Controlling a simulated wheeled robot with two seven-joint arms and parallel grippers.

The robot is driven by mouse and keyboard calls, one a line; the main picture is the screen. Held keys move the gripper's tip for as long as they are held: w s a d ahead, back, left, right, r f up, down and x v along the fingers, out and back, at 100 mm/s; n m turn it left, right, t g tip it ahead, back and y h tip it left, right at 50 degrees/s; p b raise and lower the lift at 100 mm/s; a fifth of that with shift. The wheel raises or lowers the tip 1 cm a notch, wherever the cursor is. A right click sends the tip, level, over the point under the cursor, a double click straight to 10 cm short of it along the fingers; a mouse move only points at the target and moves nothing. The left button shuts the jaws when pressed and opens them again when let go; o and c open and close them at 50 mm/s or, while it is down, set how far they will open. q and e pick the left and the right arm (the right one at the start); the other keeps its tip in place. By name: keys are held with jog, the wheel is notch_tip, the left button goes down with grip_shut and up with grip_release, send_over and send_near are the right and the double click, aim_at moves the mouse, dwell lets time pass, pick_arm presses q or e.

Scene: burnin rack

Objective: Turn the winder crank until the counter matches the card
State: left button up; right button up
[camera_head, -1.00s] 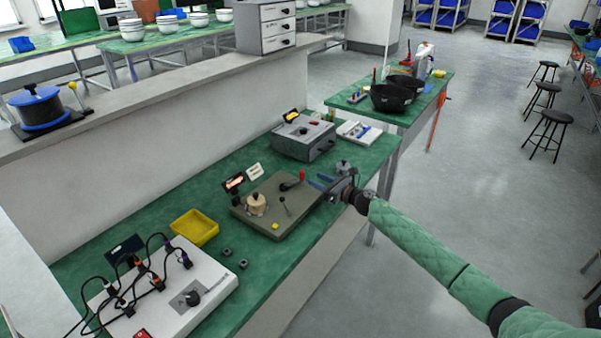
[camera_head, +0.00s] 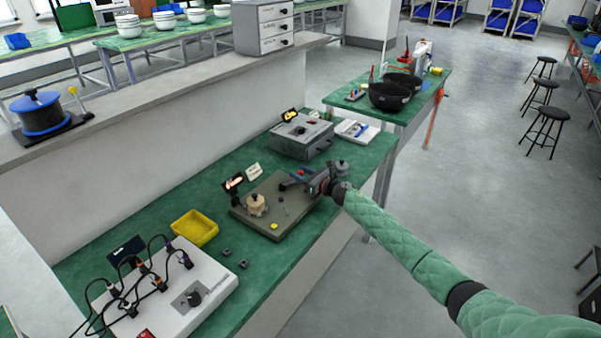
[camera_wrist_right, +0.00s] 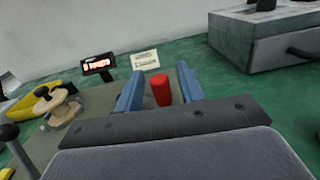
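The winder is a grey-brown board (camera_head: 285,222) on the green bench, with a wooden spool (camera_head: 256,205); the spool also shows in the right wrist view (camera_wrist_right: 62,106). The crank's upright red handle (camera_wrist_right: 161,90) stands between the two blue fingers of my right gripper (camera_wrist_right: 160,88), with gaps visible on both sides. My right gripper also shows in the head view (camera_head: 292,180), over the board's far right part. The counter (camera_head: 234,182) has glowing digits, too small to read for certain. The pale card (camera_head: 254,170) stands beside it; its writing is unreadable. My left gripper is not visible.
A yellow tray (camera_head: 195,228) and two small dark blocks (camera_head: 227,252) lie left of the board. A white box with cables (camera_head: 190,300) is nearer. A grey metal box (camera_head: 302,136) stands beyond the winder.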

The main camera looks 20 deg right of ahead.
grip_shut()
dwell(0.3)
